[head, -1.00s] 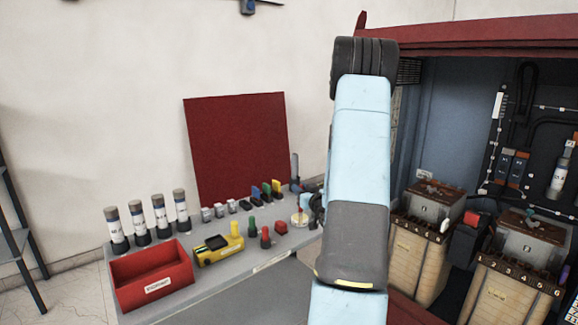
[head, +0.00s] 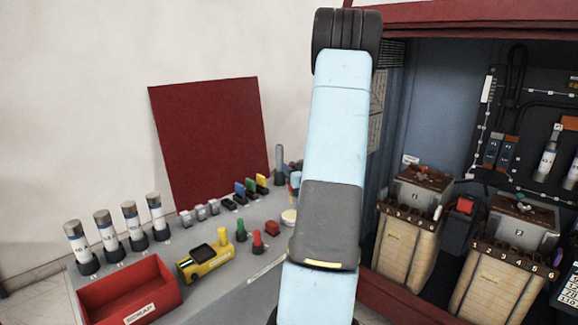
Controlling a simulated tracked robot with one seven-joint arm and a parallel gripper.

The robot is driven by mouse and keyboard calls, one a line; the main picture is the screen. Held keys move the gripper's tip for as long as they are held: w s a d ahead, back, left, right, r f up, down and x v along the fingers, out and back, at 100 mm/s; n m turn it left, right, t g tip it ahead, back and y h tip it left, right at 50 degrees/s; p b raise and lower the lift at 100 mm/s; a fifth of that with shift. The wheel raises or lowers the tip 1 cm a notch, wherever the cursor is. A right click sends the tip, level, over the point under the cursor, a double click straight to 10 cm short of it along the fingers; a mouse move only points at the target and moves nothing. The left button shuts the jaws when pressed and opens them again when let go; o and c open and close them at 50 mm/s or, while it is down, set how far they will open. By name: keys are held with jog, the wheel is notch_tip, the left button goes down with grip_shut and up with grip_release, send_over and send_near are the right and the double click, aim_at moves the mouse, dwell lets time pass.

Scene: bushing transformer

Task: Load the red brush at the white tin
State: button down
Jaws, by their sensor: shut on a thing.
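The white tin (head: 289,216) is a small pale round tin on the grey bench, close to the left edge of my arm. My gripper (head: 296,184) is mostly hidden behind my own arm; only a small part shows above the tin. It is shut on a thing. A sliver of red there looks like the red brush (head: 291,194), mostly hidden. I cannot tell whether its tip touches the tin.
A transformer cabinet (head: 430,100) stands at the right.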

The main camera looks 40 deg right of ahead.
aim_at(291, 191)
jog(key=shift+s+f, duration=0.1)
jog(key=shift+f, duration=2.55)
dwell(0.6)
jog(key=shift+r, duration=0.1)
jog(key=shift+r, duration=3.45)
